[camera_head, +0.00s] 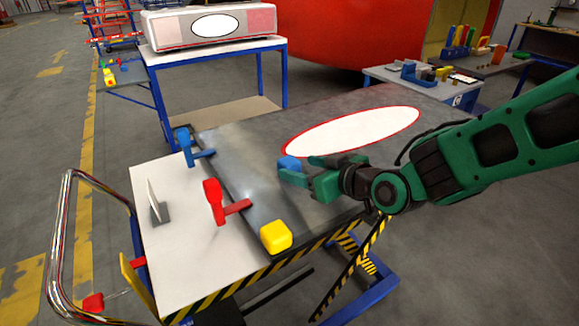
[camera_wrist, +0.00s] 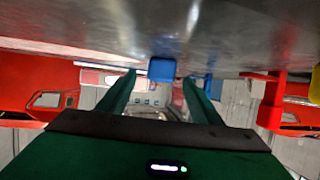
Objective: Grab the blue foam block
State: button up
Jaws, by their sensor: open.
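The blue foam block (camera_head: 288,162) sits on the dark metal panel (camera_head: 245,160), just beyond my gripper's tips and partly hidden by the gripper. My green gripper (camera_head: 298,179) is low over the panel, open and empty. In the wrist view, which looks upside down, the blue foam block (camera_wrist: 162,69) shows between the lines of my two spread fingers (camera_wrist: 160,85), against the panel surface. I cannot tell whether the fingertips reach alongside it.
A yellow block (camera_head: 276,236), a red clamp (camera_head: 213,200) and a blue clamp (camera_head: 186,145) stand along the panel's near and left edges. A white oval with a red rim (camera_head: 355,130) marks the panel.

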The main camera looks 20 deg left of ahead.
aim_at(296, 165)
jog(key=shift+x, duration=2.7)
jog(key=shift+r, duration=0.1)
jog(key=shift+c, duration=0.3)
jog(key=c, duration=1.1)
jog(key=shift+o, duration=0.2)
